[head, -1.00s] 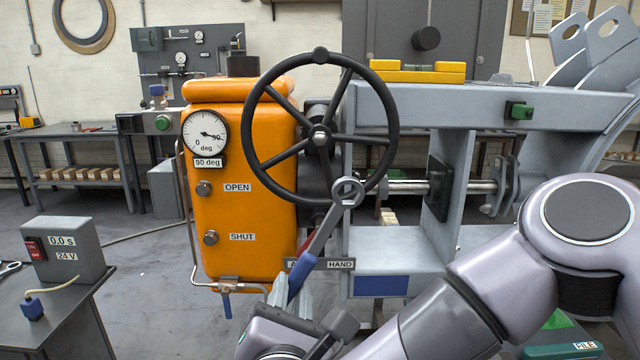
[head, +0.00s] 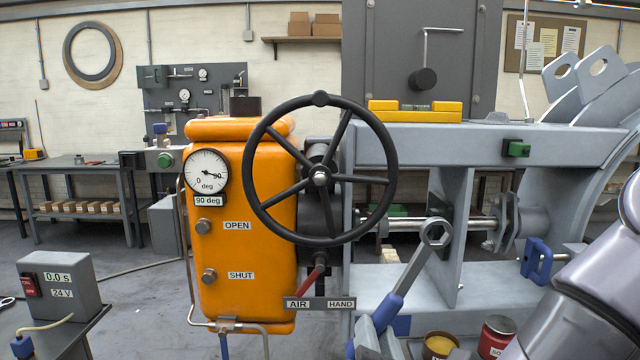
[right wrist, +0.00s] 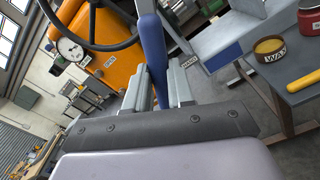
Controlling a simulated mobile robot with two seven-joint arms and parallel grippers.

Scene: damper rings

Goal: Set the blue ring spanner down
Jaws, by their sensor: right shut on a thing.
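The blue ring spanner has a blue handle (head: 386,313) and a grey shank with a ring end (head: 436,234). It is tilted, ring end up and to the right, in front of the grey frame and right of the black handwheel (head: 320,180). My right gripper (head: 370,342) is shut on the blue handle at the bottom of the head view. In the right wrist view the blue handle (right wrist: 153,45) stands between the two fingers of the gripper (right wrist: 158,92). The ring end is out of that view. My left gripper is not in view.
A dark side table (right wrist: 300,88) carries a yellow wax tin (right wrist: 270,48), a red tin (right wrist: 310,18) and a yellow-handled tool (right wrist: 290,82). The orange actuator (head: 245,240) and its handwheel stand left of the spanner. A grey switch box (head: 58,278) stands at the far left.

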